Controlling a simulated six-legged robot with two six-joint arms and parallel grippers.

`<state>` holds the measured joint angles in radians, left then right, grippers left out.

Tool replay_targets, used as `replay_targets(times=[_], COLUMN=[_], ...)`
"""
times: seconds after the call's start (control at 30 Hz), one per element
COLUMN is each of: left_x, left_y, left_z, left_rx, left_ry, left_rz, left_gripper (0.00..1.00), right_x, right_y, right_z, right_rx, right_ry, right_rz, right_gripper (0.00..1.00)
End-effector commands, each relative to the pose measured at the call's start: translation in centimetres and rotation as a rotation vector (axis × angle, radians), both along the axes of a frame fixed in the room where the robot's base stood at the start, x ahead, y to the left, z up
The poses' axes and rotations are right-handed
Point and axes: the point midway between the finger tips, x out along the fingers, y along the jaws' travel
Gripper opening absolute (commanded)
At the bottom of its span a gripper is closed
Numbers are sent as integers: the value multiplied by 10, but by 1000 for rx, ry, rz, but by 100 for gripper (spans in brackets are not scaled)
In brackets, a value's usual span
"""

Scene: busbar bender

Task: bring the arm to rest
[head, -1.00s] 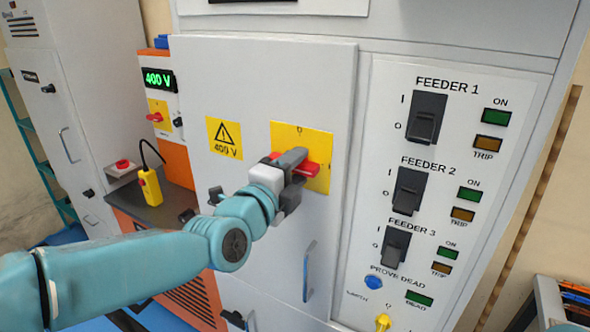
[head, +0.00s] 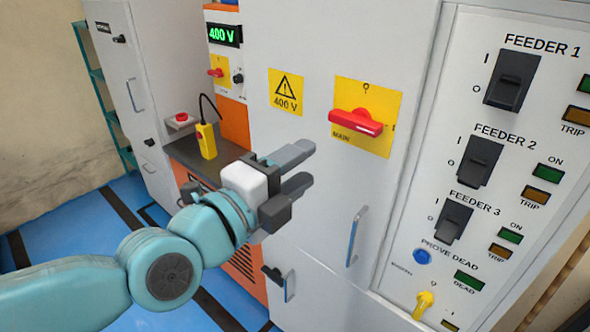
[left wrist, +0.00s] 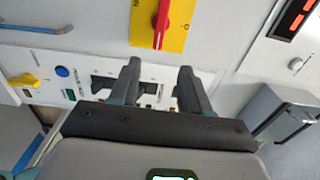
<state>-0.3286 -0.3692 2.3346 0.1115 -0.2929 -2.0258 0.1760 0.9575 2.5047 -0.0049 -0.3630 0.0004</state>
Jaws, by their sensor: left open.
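My left arm comes in from the left in the head view. Its gripper (head: 306,166) is open and empty, in front of the cabinet door and below and left of the red main switch handle (head: 356,122). The handle lies roughly level on its yellow plate, apart from the fingers. In the left wrist view both fingers (left wrist: 160,85) stand apart with nothing between them, and the red handle (left wrist: 161,22) shows beyond them on its yellow plate. My right gripper is in neither view.
The feeder panel (head: 475,185) with three black switches and a yellow knob (head: 423,304) is at right. A door handle (head: 357,235) projects below the main switch. A yellow pendant (head: 206,141) stands on a dark bench at left. Blue floor (head: 70,240) is open at lower left.

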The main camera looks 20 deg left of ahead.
Motion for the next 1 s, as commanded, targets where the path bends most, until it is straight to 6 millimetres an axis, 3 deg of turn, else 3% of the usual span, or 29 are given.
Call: replay_targets(times=[0.53, 0.63, 0.67, 0.77, 0.9, 1.0], left_x=[-3, 5, 11, 33, 50, 43], left_y=[1, -2, -4, -11, -17, -17], left_z=[-1, -18, -30, -89, -207, -291], left_rx=[-1, -32, -54, -178, -438, -636], left_ry=[3, 60, 97, 288, 642, 887], left_rz=[0, 0, 1, 23, 131, 260], left_gripper=[47, 47, 47, 47, 47, 47], right_x=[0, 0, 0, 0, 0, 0], right_y=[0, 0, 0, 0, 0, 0], right_z=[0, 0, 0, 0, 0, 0], right_rx=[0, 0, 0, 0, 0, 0], right_ry=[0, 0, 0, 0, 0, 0], right_rz=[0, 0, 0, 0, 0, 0], right_gripper=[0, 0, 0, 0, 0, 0])
